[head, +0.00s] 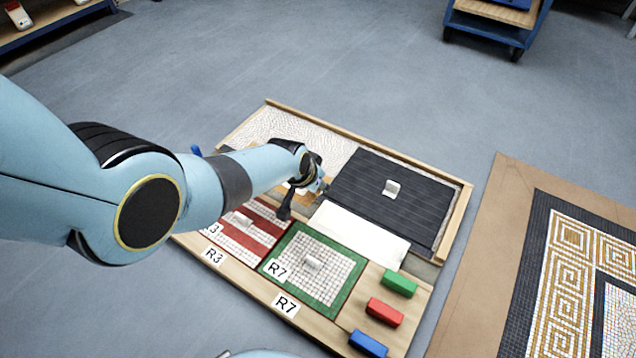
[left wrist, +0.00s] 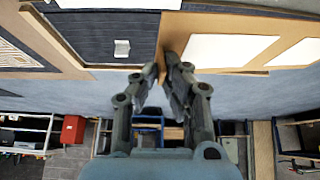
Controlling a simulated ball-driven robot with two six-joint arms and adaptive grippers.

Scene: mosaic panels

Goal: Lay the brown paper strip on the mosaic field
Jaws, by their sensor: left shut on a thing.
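The brown paper strip (left wrist: 173,38) is between the fingertips of my left gripper (left wrist: 166,68), which is shut on it. In the left wrist view the strip spreads to the right, with white patches on it. In the head view my left gripper (head: 318,187) hangs over the wooden tray, and a tan and white bit of the strip (head: 298,195) shows beside it, mostly hidden by the arm. The mosaic field (head: 541,262), with a dark border and gold-and-white key pattern, lies at the right, apart from the gripper. My right gripper is not in view.
The tray (head: 453,218) holds a dark panel (head: 350,180) with a white tab, a white sheet (head: 360,232), a green-bordered panel R7 (head: 335,275) and a red-striped panel R3 (head: 262,240). Green (head: 400,282), red (head: 384,312) and blue (head: 368,344) blocks stand at its near right.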

